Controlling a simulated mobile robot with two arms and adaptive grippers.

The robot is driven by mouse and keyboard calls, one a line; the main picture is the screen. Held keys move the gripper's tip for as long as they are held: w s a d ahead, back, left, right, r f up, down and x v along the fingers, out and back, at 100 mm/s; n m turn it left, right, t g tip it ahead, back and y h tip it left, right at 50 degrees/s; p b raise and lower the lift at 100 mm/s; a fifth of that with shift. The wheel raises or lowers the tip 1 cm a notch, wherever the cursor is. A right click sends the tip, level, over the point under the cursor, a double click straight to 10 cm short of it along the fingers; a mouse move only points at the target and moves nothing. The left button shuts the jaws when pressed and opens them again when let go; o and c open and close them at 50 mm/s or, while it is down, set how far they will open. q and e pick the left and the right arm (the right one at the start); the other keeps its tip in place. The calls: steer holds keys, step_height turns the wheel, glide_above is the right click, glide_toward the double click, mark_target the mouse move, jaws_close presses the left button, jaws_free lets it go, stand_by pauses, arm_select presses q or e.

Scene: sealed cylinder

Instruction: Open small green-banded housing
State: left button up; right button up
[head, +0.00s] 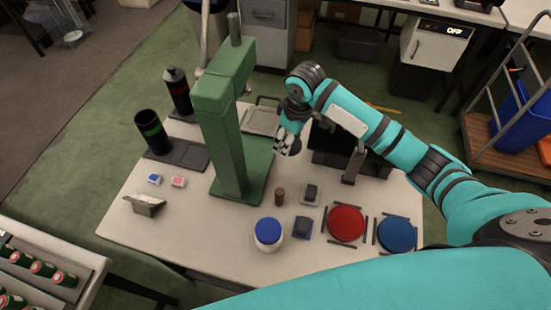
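The green-banded housing (152,132) is a dark upright cylinder with one green band. It stands at the left end of a dark flat base on the table. Its wide top end looks dark, and I cannot tell whether it is hollow or covered. A taller-looking dark cylinder with a red band (178,91) and a narrower top stands behind it. My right gripper (285,146) hangs above the table, right of the green press, well apart from the housing. It is small and seen from above, so its fingers are unclear. My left gripper is not in view.
The green press (224,130) stands between my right gripper and the housing. A red disc (345,223), a blue disc (396,234) and a blue-topped jar (268,234) are near the front. A metal wedge (145,204) lies left.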

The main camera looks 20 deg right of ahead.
glide_above(287, 167)
steer(key=f, duration=0.5)
steer(key=shift+s+d+p, duration=0.1)
steer(key=shift+s+p, duration=0.2)
steer(key=shift+p, duration=0.1)
steer(key=shift+w+f, duration=0.1)
steer(key=shift+f, duration=2.25)
steer(key=shift+f, duration=0.1)
steer(key=o, duration=1.3)
steer(key=r, duration=0.8)
steer(key=s+d+r, duration=0.1)
steer(key=r, duration=0.3)
steer(key=shift+s+r, duration=0.1)
